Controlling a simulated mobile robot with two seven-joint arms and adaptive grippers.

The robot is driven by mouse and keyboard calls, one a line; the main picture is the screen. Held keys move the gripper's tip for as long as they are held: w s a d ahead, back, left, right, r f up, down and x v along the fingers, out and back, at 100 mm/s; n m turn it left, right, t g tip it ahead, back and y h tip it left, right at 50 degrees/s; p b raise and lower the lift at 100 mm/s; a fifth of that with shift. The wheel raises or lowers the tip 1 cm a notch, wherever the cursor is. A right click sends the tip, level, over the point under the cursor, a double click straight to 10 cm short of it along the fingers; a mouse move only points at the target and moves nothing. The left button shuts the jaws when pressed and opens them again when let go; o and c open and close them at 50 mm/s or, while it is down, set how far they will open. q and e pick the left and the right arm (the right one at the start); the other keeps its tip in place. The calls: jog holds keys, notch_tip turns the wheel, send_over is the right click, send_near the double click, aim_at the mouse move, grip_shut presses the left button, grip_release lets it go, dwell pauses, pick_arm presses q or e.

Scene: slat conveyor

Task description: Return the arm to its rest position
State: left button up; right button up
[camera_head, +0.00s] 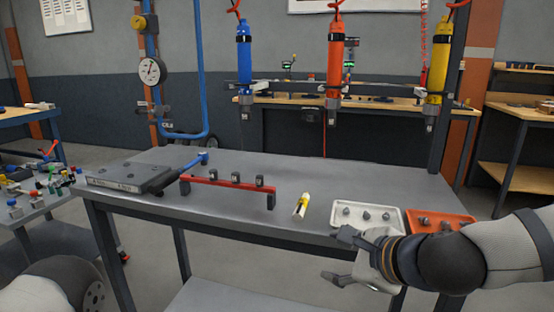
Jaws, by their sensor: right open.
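My right gripper (338,257) comes in from the right, low in the view, in front of the grey table's (240,220) front edge. Its fingers are spread and point left, with nothing between them. It overlaps the lower part of a white tray (338,217) that holds a few small metal parts. Part of my left arm shows at the bottom left corner; its gripper is out of view.
An orange tray (464,218) lies partly behind my right arm. A yellow-and-white item (301,205), a red bar fixture (228,184) and a grey block (130,175) lie on the table. Blue (243,60), orange (336,60) and yellow (440,62) tools hang above its back.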

jog(key=s+f+n+g+h, duration=0.1)
jog(key=s+f+n+g, duration=0.65)
jog(key=s+f, duration=1.15)
jog(key=s+d+f+n+g+h, duration=0.1)
jog(key=s+d+f+n, duration=0.1)
jog(key=s, duration=0.6)
jog(key=s+d+f+n+g+h, duration=0.1)
jog(key=s+d+f+n+g, duration=0.1)
jog(key=s+d+n, duration=0.3)
jog(key=s+d+f+n+g+h+p, duration=0.1)
jog(key=s+d+f+n, duration=0.3)
jog(key=s, duration=0.8)
jog(key=n, duration=0.2)
jog(key=shift+s+n+g+h, duration=0.25)
jog(key=shift+n+g+h, duration=0.05)
jog(key=shift+n+g, duration=0.05)
